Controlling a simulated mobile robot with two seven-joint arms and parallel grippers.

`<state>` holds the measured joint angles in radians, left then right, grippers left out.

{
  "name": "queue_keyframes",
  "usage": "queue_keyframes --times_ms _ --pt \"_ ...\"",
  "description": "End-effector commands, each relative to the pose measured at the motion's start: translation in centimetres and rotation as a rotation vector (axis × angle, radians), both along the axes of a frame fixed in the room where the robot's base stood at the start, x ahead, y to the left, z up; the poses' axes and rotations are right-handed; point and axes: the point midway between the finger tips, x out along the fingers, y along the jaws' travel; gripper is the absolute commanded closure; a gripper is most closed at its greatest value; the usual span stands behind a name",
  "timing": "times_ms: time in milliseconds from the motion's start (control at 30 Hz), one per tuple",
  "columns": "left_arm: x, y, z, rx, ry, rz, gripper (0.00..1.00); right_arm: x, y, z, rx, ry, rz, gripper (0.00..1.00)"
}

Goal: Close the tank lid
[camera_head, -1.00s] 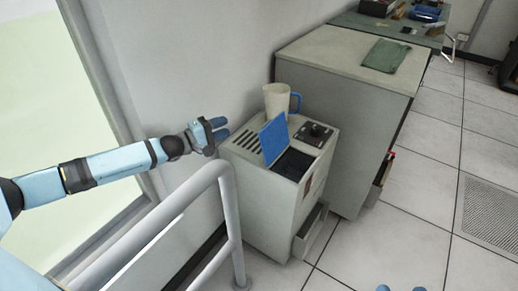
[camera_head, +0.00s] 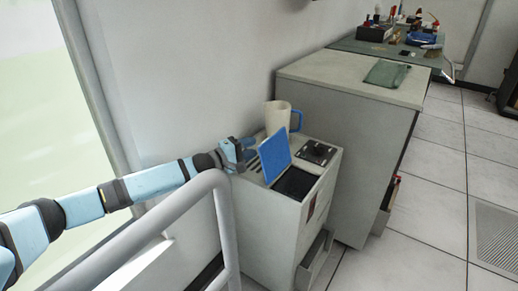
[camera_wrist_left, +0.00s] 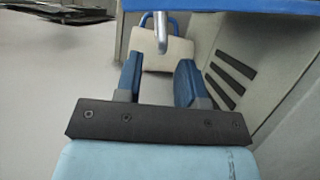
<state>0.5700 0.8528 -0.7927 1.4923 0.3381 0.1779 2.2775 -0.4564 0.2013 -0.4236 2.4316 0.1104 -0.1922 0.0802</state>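The tank lid (camera_head: 275,158) is a blue panel standing open, tilted up beside the dark tank opening (camera_head: 296,184) on top of a pale grey machine (camera_head: 265,220). My left gripper (camera_head: 250,148) is just left of the lid, above the vent slots, and appears apart from it. In the left wrist view, my left gripper's blue fingers (camera_wrist_left: 160,82) are spread with nothing clearly between them. A blue edge that looks like the lid (camera_wrist_left: 220,5) crosses the top of that view, and the machine's vent slots (camera_wrist_left: 230,75) show at right. My right gripper is out of view.
A cream jug (camera_head: 278,118) with a blue handle stands behind the lid on the machine. A black control panel (camera_head: 316,152) is right of it. A white railing (camera_head: 215,190) runs below my left arm. A larger grey cabinet (camera_head: 350,130) stands behind.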

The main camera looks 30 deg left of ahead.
Motion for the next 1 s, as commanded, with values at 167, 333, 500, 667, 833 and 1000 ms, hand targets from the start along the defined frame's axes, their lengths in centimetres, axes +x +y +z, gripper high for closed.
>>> queue_keyframes --times_ms 167,333,500,667,833,1000 --pt "2.2 -1.3 0.0 0.001 -0.002 0.0 0.64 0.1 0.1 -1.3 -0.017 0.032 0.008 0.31" --pt "3.1 -1.8 0.1 0.001 -0.001 0.0 0.64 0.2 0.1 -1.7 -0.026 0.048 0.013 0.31" --pt "3.2 -1.9 0.1 0.001 0.0 0.001 0.64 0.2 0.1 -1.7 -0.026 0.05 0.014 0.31" --pt "3.2 -1.9 0.1 0.001 0.0 0.0 0.76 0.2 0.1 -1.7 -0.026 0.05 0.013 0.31" --pt "3.2 -1.9 0.1 0.001 0.0 0.0 1.0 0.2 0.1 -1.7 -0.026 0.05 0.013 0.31" --pt "3.2 -1.9 0.1 0.003 0.001 0.0 1.0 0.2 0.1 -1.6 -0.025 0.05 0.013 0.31"
